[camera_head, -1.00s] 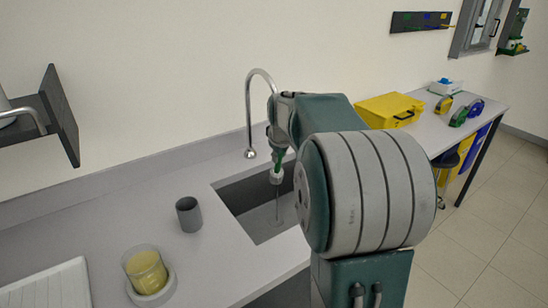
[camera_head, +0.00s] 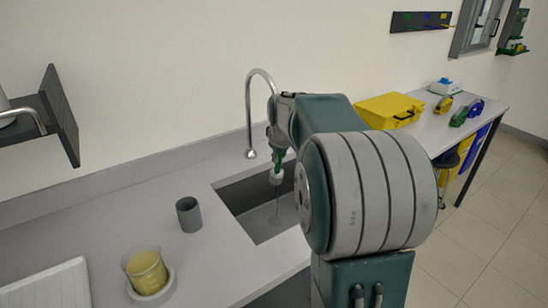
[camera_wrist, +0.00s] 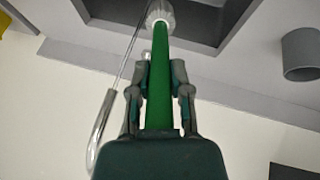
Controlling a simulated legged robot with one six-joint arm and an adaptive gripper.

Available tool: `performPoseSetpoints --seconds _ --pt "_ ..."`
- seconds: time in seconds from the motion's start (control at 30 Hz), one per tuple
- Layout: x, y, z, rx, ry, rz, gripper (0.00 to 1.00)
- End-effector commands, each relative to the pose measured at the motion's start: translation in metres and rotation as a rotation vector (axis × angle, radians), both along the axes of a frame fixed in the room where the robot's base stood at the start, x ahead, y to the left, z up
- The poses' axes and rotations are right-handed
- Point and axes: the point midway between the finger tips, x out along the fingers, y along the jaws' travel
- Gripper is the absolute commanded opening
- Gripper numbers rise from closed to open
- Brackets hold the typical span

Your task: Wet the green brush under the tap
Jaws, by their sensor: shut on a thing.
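My gripper (camera_head: 279,140) is shut on the green brush's handle (camera_wrist: 160,85), which runs between the two fingers in the wrist view. The brush points down, its pale round head (camera_head: 276,178) hanging over the sink basin (camera_head: 240,195). The chrome tap (camera_head: 248,105) rises from the counter behind the sink, and its curved neck bends toward my gripper. The tap's outlet is hidden behind my gripper in the head view. A thin, pale vertical streak, which looks like water, shows below the brush head. The tap's curved pipe (camera_wrist: 98,135) also shows left of the brush in the wrist view.
A grey cup (camera_head: 189,214) stands on the counter left of the sink. A glass beaker of yellow stuff (camera_head: 146,270) stands nearer. A dark wall shelf (camera_head: 58,115) juts out at left. A yellow case (camera_head: 391,109) lies on the right-hand table.

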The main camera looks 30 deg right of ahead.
Motion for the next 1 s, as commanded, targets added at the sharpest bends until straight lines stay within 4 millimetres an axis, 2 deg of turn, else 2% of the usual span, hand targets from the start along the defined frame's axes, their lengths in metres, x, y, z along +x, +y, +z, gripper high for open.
performPoseSetpoints --seconds 0.37,1.0 --pt "-0.002 0.001 0.003 -0.001 -0.002 0.000 0.00" --pt "-0.040 0.021 0.037 -0.001 -0.002 0.000 0.00"
